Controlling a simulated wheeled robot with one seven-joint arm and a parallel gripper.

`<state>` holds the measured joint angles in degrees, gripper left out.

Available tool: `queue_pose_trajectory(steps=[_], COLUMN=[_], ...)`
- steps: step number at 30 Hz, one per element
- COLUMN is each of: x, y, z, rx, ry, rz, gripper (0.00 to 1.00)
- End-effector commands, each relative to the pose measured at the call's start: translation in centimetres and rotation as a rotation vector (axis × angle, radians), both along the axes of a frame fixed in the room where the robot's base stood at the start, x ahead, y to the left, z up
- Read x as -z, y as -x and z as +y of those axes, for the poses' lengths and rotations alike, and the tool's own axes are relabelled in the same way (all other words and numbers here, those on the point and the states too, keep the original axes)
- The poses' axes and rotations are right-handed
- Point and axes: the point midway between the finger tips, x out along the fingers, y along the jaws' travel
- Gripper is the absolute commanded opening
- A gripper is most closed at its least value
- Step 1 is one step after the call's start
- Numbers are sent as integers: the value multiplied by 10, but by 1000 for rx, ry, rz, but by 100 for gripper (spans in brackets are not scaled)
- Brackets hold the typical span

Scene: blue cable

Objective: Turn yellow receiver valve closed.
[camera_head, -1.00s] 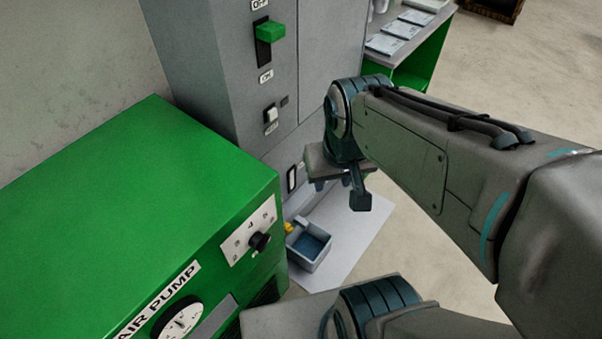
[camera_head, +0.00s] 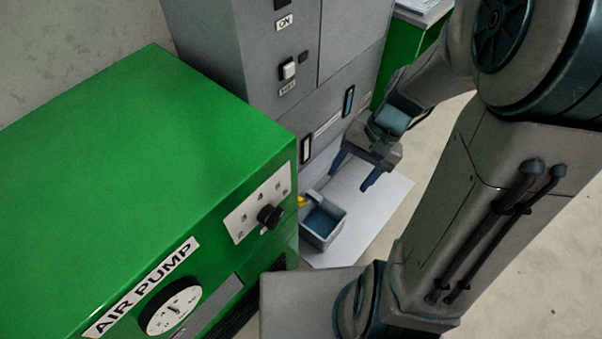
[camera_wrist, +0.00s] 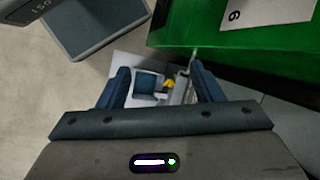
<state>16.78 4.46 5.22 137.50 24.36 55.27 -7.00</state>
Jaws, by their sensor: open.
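The yellow valve (camera_head: 302,201) shows as a small yellow piece between the green air pump and a grey-blue bin, low down. It also shows in the wrist view (camera_wrist: 168,84), lying between my fingers in the picture and well beyond them. Most of its shape is too small to make out, and the pump's edge partly hides it in the head view. My gripper (camera_head: 354,178) is open and empty, pointing down above and to the right of the bin and valve. In the wrist view, both blue fingers (camera_wrist: 158,85) are spread apart and touch nothing.
The green air pump (camera_head: 150,130) fills the left, with a black knob and a gauge on its front. A grey cabinet (camera_head: 240,50) stands behind. The bin (camera_head: 324,222) sits on a white sheet (camera_head: 375,215). Open floor lies to the right.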

Motion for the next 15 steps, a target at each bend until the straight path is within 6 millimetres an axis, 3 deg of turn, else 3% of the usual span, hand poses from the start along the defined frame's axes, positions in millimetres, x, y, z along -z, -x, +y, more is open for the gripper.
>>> queue_pose_trajectory(steps=[1, 15], x=[25, 167], y=[-3, -31], z=[0, 9], rx=[32, 361], ry=[-37, -410], rz=[36, 278], gripper=[60, 60])
